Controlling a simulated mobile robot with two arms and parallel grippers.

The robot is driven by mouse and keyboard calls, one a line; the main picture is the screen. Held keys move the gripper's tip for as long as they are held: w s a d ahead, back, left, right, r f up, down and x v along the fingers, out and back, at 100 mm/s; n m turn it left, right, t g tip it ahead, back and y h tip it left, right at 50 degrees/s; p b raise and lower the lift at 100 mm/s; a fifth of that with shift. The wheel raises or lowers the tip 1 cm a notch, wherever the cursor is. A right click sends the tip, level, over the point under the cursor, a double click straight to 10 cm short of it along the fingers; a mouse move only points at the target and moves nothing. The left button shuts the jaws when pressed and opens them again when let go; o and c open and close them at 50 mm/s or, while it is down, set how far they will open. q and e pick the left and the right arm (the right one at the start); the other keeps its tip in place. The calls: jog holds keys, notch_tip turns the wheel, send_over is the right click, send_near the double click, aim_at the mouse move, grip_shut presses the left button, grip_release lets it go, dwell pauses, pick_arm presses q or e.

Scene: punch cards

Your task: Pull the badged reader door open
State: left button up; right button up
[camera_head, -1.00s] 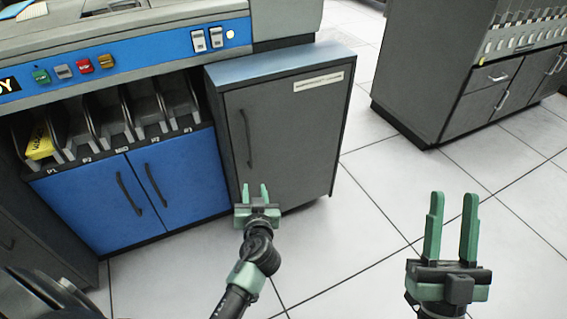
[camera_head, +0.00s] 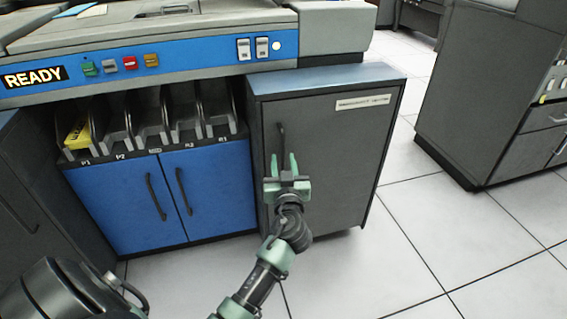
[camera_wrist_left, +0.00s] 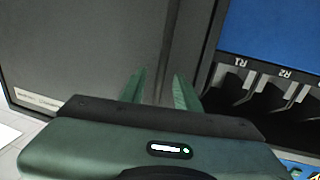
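The badged reader door (camera_head: 335,160) is a dark grey cabinet door with a pale label strip (camera_head: 362,102) at its upper right. It looks closed. A dark vertical handle (camera_head: 281,133) is on its left side. My left gripper (camera_head: 283,160) is open in front of the door, its green fingers pointing up at the handle's lower part. In the left wrist view, the open fingers (camera_wrist_left: 161,88) flank a thin dark bar, apparently the handle (camera_wrist_left: 168,50). I cannot tell how deep it sits between them. My right gripper is out of view.
Left of the door are blue double doors (camera_head: 160,200) with dark handles, under a row of card bins (camera_head: 150,125) and a blue control panel (camera_head: 200,60). Another grey cabinet (camera_head: 480,95) stands at the right. Pale tiled floor (camera_head: 430,235) is free between them.

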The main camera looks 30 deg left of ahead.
pick_arm(q)
grip_shut()
dwell(1.4)
